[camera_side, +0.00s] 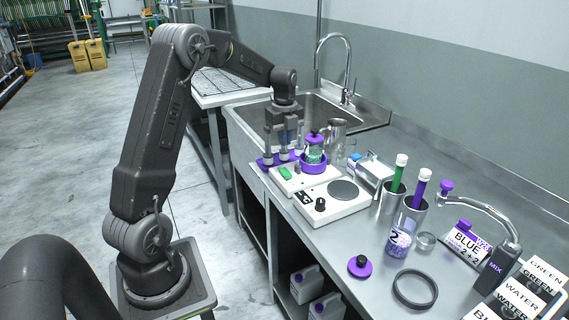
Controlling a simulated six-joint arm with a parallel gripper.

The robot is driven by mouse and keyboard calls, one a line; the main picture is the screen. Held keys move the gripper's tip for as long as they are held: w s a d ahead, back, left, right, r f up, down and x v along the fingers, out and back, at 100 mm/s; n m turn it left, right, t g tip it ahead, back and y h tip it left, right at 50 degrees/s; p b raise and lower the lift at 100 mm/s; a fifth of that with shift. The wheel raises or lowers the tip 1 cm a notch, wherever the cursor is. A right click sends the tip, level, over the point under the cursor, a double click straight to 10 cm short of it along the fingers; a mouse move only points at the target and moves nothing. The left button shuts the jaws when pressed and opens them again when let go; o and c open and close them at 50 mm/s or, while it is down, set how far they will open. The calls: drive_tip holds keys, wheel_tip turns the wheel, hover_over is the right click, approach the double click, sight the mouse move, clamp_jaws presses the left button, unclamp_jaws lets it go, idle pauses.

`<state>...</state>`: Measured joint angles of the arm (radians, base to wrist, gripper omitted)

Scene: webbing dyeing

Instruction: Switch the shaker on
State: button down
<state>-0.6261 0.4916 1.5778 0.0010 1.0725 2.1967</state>
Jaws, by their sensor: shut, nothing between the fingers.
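My gripper (284,157) points down, shut and empty, just behind and above the green switch. I cannot tell whether its fingertips touch the shaker. The switch's position, on or off, is too small to read.
A white hotplate (335,207) with a black knob stands right in front of the shaker. A glass jug (337,131) and the sink (300,113) lie behind. Steel cups (391,206) with green and purple tubes stand to the right. A black ring (415,289) lies at the front.

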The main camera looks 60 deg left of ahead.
sight(285, 169)
wheel_tip(285, 169, down, 9)
drive_tip(key=shift+r, duration=0.15)
idle(0.4)
